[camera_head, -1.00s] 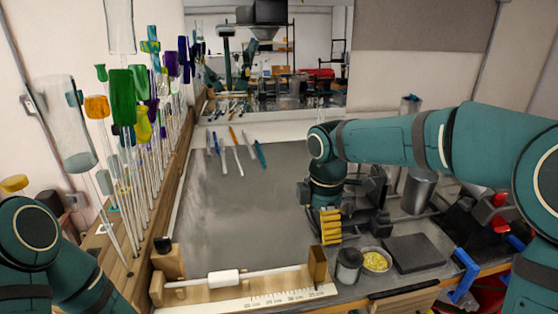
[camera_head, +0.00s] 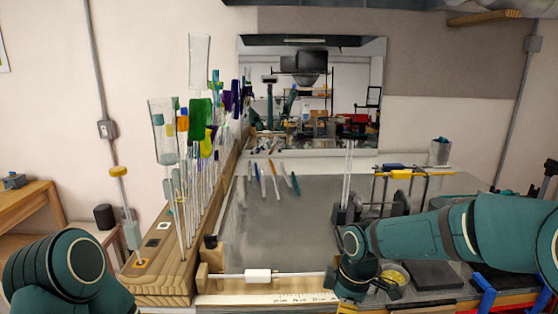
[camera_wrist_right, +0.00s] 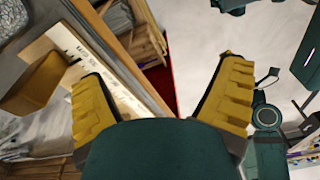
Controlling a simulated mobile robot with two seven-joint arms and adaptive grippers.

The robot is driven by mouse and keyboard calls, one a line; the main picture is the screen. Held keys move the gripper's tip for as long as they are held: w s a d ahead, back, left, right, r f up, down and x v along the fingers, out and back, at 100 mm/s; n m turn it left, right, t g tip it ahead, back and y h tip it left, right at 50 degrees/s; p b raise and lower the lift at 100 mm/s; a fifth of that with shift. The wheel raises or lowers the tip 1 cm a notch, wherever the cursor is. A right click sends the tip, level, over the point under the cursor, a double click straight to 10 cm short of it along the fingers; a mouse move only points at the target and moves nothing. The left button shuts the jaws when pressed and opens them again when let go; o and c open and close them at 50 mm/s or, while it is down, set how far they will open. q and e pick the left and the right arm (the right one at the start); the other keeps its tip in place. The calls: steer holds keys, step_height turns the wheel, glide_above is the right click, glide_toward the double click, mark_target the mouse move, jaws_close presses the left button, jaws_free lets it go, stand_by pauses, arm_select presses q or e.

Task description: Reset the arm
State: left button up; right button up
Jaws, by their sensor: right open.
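My right arm (camera_head: 420,240) enters from the right in the head view. My left arm (camera_head: 70,270) shows at the lower left of the head view. The left gripper is out of view.
Glass rods with coloured heads (camera_head: 200,125) stand in a wooden rack (camera_head: 150,275) on the left. The ruler board (camera_head: 290,298) with a white roller (camera_head: 258,275) lies along the front. A yellow-filled bowl (camera_head: 395,275) is close to the right wrist. The grey tabletop middle (camera_head: 270,225) is clear.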

arm_select(q)
step_height(320, 180, down, 6)
steer(key=b, duration=0.5)
steer(key=shift+d, duration=0.15)
arm_select(e)
steer(key=s+a+f+m, duration=0.1)
steer(key=s+f+m, duration=0.3)
steer(key=f, duration=0.6)
steer(key=s+a+f+m+t+y, duration=0.1)
steer(key=s+f+m, duration=0.4)
steer(key=f, duration=0.5)
steer(key=s+a+f+m+t+y, duration=0.1)
steer(key=s+f+m, duration=0.4)
steer(key=f+m, duration=0.3)
step_height(320, 180, down, 2)
steer(key=shift+s+a+f, duration=0.15)
steer(key=shift+a, duration=0.05)
arm_select(q)
steer(key=shift+f, duration=0.1)
